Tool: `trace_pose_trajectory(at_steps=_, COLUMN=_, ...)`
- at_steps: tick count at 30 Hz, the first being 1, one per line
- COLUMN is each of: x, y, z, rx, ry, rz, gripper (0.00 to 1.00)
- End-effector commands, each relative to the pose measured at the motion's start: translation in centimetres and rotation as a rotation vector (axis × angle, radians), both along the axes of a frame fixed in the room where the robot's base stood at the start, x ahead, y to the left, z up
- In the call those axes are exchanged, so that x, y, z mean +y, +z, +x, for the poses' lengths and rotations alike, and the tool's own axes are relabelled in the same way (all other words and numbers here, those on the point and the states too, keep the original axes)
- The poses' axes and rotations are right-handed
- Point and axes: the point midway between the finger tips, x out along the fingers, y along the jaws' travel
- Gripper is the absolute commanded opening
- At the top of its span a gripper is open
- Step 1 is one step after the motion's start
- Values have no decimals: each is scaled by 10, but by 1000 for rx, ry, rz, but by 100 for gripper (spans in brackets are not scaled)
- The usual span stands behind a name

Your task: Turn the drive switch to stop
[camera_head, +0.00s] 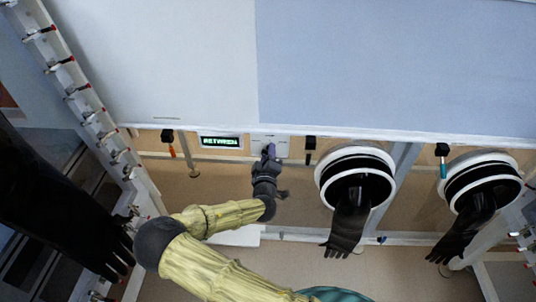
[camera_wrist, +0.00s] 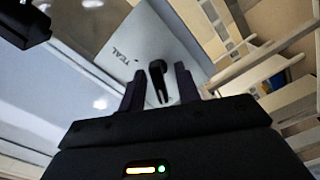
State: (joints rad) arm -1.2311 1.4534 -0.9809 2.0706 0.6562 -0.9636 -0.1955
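The drive switch looks to be a black knob with a lever (camera_wrist: 158,80) on a pale grey plate (camera_wrist: 146,38) marked "TEAL" in the wrist view. My gripper (camera_wrist: 160,88) is open, with one dark finger on each side of the lever and a visible gap on both sides. I cannot tell how deep the fingers reach around it. In the head view my gripper (camera_head: 269,152) is at the small light plate (camera_head: 284,142) under the white cabinet edge and hides the knob.
A green-lit display (camera_head: 221,142) left of the plate seems to read "BETWEEN". Two round glove ports (camera_head: 355,155) (camera_head: 478,164) with hanging black gloves are to the right. Tags hang from the edge on both sides (camera_head: 168,140) (camera_head: 310,145). A white frame post (camera_head: 90,110) stands left.

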Motion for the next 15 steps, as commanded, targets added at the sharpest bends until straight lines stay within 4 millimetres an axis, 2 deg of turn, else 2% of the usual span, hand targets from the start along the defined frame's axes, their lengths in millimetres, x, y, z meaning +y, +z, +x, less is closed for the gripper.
trace_pose_trajectory(at_steps=5, x=1, y=0, z=0, rx=0, ry=1, rz=0, gripper=33)
trace_pose_trajectory(at_steps=10, x=1, y=0, z=-1, rx=0, ry=1, rz=0, gripper=1)
trace_pose_trajectory(at_steps=15, x=1, y=0, z=-1, rx=0, ry=1, rz=1, gripper=0)
